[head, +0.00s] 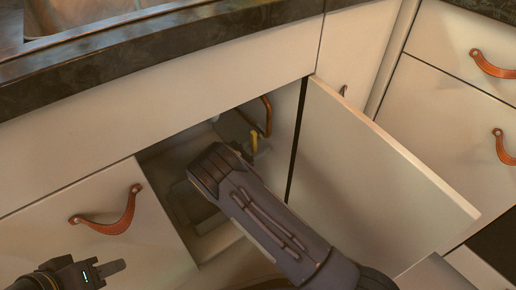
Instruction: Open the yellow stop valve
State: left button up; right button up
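The yellow stop valve handle (254,141) shows as a small upright yellow piece inside the open cabinet under the counter, next to a copper-coloured pipe (267,117). The valve body is mostly hidden. My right arm reaches into the cabinet from the lower right, its dark wrist just left of and below the yellow handle. The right gripper's fingers are hidden, so contact with the valve cannot be seen. My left gripper (108,268) is at the lower left, outside the cabinet, in front of a closed front; it is seen side-on and its opening cannot be judged.
The cabinet door (372,170) stands open to the right of my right arm. A closed front (100,225) with a leather pull (112,222) is at the left. Drawers (455,90) with leather pulls are at the right. A dark countertop edge (150,45) runs above.

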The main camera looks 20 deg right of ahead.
grip_shut()
pick_arm(q)
jog(key=shift+r, duration=0.1)
dwell(0.3)
